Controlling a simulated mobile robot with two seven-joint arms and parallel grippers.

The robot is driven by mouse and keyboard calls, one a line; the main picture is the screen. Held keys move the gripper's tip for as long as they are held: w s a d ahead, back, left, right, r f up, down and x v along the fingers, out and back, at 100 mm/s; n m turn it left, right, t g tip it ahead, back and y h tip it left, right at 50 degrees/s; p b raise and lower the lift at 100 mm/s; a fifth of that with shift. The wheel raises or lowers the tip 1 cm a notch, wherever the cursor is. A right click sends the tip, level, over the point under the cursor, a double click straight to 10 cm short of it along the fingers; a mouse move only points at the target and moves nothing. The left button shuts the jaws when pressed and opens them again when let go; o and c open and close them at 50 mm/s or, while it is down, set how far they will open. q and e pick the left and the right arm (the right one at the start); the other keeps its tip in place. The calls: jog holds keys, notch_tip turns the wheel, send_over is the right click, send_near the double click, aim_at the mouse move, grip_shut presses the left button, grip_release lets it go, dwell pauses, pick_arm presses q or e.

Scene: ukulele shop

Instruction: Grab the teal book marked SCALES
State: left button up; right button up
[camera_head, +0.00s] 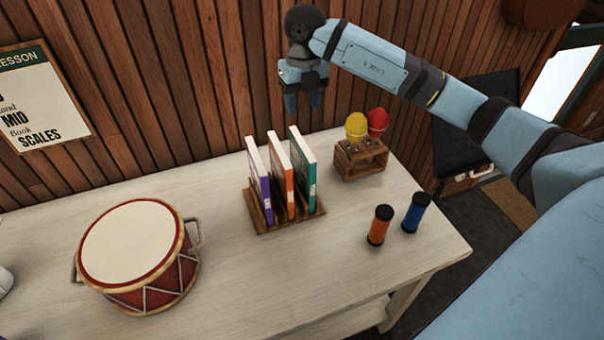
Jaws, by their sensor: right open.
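The teal book (308,172) stands upright in a wooden rack (265,222) on the table, at the right end of a row of three. An orange book (283,180) and a purple book (260,184) stand to its left. The lettering on the spines is too small to read. My right gripper (303,105) is open and empty, pointing down above and behind the books near the wall. It is apart from the teal book. My left gripper is out of view.
A red drum (135,250) stands on the left of the table (240,290). Yellow and red maracas (356,126) sit in a wooden holder (361,160) right of the books. Orange (379,226) and blue (416,213) shakers stand near the right edge. A lesson poster (40,100) hangs on the wall.

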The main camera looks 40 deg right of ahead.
aim_at(302, 143)
jog(key=f, duration=0.5)
jog(key=d+f, duration=0.1)
jog(key=f, duration=0.2)
jog(key=shift+w+p, duration=0.1)
jog(key=shift+p, duration=0.3)
jog(key=f, duration=0.3)
jog(key=f+p, duration=0.1)
jog(key=shift+w+a+f, duration=0.2)
jog(key=shift+a, duration=0.1)
jog(key=shift+f, duration=0.5)
jog(key=shift+r, duration=0.1)
grip_shut()
